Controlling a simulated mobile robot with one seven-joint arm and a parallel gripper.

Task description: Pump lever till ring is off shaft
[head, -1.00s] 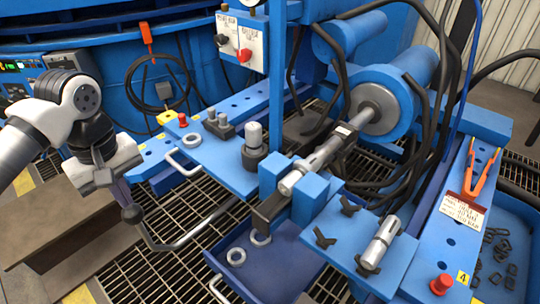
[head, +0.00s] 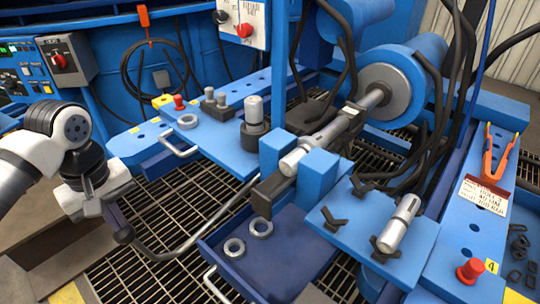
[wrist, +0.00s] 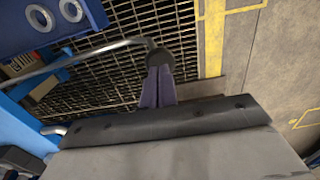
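The pump lever (head: 190,243) is a bent grey rod with a dark round knob (head: 124,234) at its left end. My gripper (wrist: 159,68) is at this knob; in the wrist view its purple fingers are close together with the knob (wrist: 160,62) at their tips. The contact is partly hidden. The steel shaft (head: 327,135) lies along the press axis, its near end between two blue blocks (head: 318,172). Two loose rings (head: 261,227) (head: 234,248) lie in the blue tray (head: 290,255) below the shaft end.
Another ring (head: 187,121) lies on the blue bench at the left. A second steel piece (head: 398,225) rests on dark V-supports at the right. Orange-handled pliers (head: 498,150) and a red knob (head: 470,270) are farther right. A wire handle (head: 180,150) juts out near my arm.

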